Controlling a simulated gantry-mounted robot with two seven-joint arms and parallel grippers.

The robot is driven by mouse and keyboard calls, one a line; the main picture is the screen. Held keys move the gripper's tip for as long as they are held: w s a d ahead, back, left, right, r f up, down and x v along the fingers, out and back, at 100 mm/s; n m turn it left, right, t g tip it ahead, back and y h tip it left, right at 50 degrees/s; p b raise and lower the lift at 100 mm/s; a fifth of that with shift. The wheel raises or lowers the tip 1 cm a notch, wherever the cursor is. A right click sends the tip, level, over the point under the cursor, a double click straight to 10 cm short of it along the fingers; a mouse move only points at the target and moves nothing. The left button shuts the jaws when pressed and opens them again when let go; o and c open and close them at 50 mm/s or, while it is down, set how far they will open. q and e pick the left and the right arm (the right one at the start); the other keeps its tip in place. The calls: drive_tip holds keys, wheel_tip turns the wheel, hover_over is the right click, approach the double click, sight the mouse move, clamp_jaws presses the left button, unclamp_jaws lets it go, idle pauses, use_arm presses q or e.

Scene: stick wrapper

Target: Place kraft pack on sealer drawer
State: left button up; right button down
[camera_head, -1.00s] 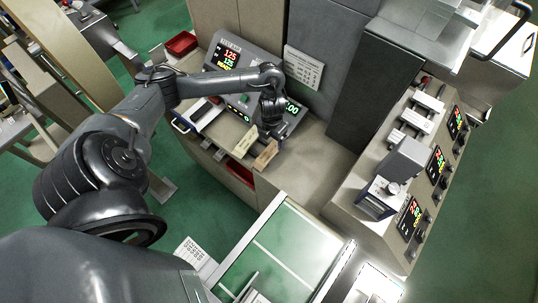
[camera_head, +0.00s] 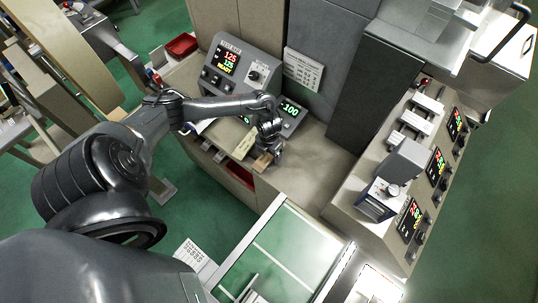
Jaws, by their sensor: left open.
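A brown kraft-coloured pack (camera_head: 262,162) lies at the front edge of the sealing machine's worktop, below my left gripper. A paler beige flat piece (camera_head: 244,145) lies beside it on the left. My left gripper (camera_head: 274,154) is open, pointing down close to the brown pack's right end; I cannot tell whether they touch. The sealer (camera_head: 228,66) with its lit READY display stands behind my arm. Its drawer area, left of the packs, is largely covered by my left forearm. My right gripper is out of view.
A slanted control console (camera_head: 395,160) with several lit displays stands on the right. A dark upright panel (camera_head: 362,85) rises behind the worktop. A glass-topped frame (camera_head: 283,245) is in front. A red bin (camera_head: 181,45) sits at the back left. Bare worktop (camera_head: 315,165) lies right of the gripper.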

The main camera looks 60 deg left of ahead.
use_arm(q)
drive_tip(key=c, duration=1.2)
drive_tip(key=shift+r, duration=0.15)
